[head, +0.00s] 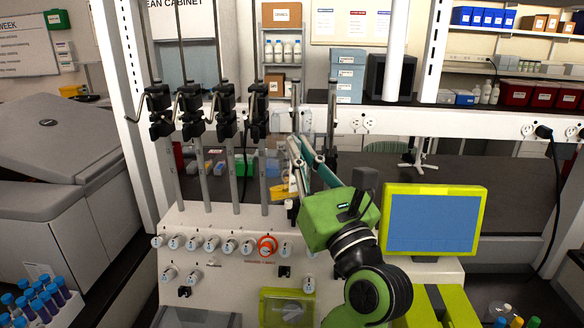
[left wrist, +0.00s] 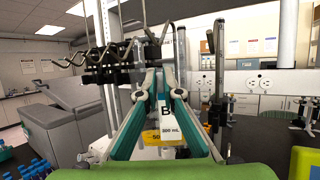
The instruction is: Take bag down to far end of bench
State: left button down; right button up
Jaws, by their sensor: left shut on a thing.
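My left gripper (head: 302,145) reaches up past the front of the white cell processor (head: 225,265), near its row of black-clamped poles. In the left wrist view its two green-grey fingers (left wrist: 162,82) converge and are shut on the bag. The bag's white label (left wrist: 170,118), marked B and 200 mL, shows between and below the fingers. Most of the bag is hidden by the fingers. A yellow piece with print (left wrist: 160,137) shows just below the label; I cannot tell whether it belongs to the bag. My right gripper is not in view.
Black pole clamps (head: 258,110) with hooks stand left of the gripper. A yellow-framed screen (head: 432,220) is close on the right. A grey centrifuge-like machine (head: 60,150) and a blue-capped tube rack (head: 40,300) are at left. The dark bench behind has free room right of the screen.

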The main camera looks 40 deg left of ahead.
pick_arm(q)
jog(key=shift+s+d+r+p, duration=0.15)
jog(key=shift+r+p, duration=0.2)
jog(key=shift+r, duration=0.25)
jog(key=shift+s+d+r+p, duration=0.35)
jog(key=shift+s+d+r, duration=0.25)
jog(key=shift+r, duration=0.1)
jog(key=shift+s+d+r, duration=0.2)
jog(key=shift+s+d, duration=0.55)
jog(key=shift+s, duration=0.25)
